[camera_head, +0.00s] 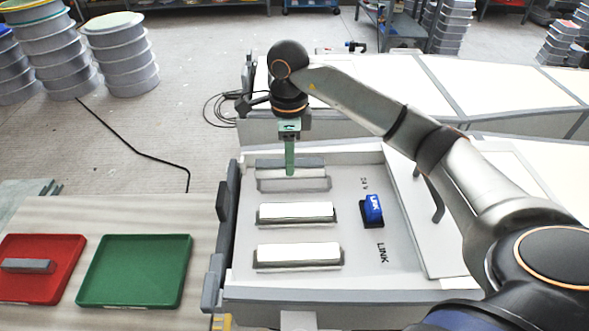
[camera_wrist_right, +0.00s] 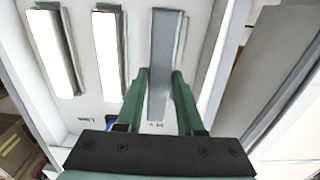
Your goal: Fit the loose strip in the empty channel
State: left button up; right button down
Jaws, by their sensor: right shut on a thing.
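My right gripper (camera_head: 290,171) points down over the far channel of the pale mould. It is shut on a grey strip (camera_head: 268,163), which lies along the far side of that channel (camera_head: 310,184). In the right wrist view the grey strip (camera_wrist_right: 166,45) runs lengthwise between the fingertips (camera_wrist_right: 159,72). I cannot tell whether it hangs above the channel or touches its edge. The two nearer channels hold white strips, the middle one (camera_head: 297,211) and the near one (camera_head: 298,251). My left gripper is not in view.
A red tray (camera_head: 60,285) holds another grey strip (camera_head: 27,265). A green tray (camera_head: 135,270) beside it is empty. Dark clamps (camera_head: 226,210) line the mould's left edge.

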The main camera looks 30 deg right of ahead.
jog(key=shift+w+d+f, duration=0.2)
jog(key=shift+d+f, duration=0.3)
jog(key=shift+f, duration=0.05)
jog(key=f, duration=0.1)
jog(key=f+p, duration=0.1)
jog(key=f, duration=0.1)
jog(key=shift+d, duration=0.35)
jog(key=shift+w+f, duration=0.15)
jog(key=shift+f, duration=0.3)
jog(key=shift+f, duration=0.15)
jog(key=c, duration=0.5)
grip_release()
notch_tip(320, 180, up, 11)
jog(key=shift+r, duration=0.65)
